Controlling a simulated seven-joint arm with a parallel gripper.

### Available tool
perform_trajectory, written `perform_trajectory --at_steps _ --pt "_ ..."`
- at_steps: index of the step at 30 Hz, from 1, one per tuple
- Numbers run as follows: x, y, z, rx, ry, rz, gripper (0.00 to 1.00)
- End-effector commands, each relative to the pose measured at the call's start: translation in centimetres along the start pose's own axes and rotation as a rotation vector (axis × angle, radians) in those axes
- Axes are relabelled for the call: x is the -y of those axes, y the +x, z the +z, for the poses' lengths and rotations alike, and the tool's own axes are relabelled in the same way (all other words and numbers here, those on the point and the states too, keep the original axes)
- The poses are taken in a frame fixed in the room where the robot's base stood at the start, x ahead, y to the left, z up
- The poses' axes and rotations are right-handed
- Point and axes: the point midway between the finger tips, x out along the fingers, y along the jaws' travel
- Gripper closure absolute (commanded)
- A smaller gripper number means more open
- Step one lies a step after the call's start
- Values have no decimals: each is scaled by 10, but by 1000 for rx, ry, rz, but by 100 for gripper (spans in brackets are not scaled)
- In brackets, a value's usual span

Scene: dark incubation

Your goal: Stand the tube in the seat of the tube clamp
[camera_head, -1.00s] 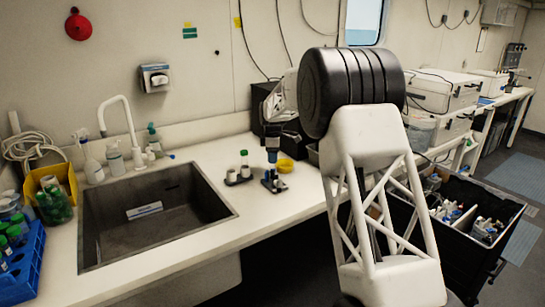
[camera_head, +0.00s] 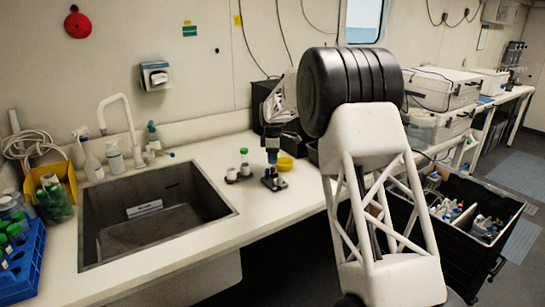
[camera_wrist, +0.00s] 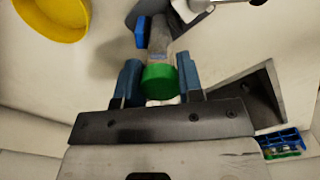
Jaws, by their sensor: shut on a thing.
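The tube (camera_wrist: 159,50), grey with a green cap (camera_wrist: 160,82), is held between the two blue fingertips of my gripper (camera_wrist: 160,84) in the wrist view. In the head view my gripper (camera_head: 272,157) points down directly over the small dark tube clamp (camera_head: 274,182) on the bench. A blue part of the clamp (camera_wrist: 141,32) shows beside the tube in the wrist view. The tube's lower end is hard to make out, so I cannot tell whether it is inside the seat or just above it.
A second green-capped tube (camera_head: 244,160) stands in a dark holder (camera_head: 238,178) just left of the clamp. A yellow bowl (camera_head: 286,165) sits close on the right. The sink (camera_head: 145,222) is further left. The bench front is clear.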

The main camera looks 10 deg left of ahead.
Motion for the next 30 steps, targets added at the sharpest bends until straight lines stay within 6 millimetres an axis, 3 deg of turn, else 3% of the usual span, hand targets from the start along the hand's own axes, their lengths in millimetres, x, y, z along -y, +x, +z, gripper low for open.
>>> perform_trajectory --at_steps 13,14,19,30 --pt "0 1 0 0 0 0 98" --pt "0 1 0 0 0 0 61" --pt "0 1 0 0 0 0 36" --pt "0 1 0 0 0 0 42"
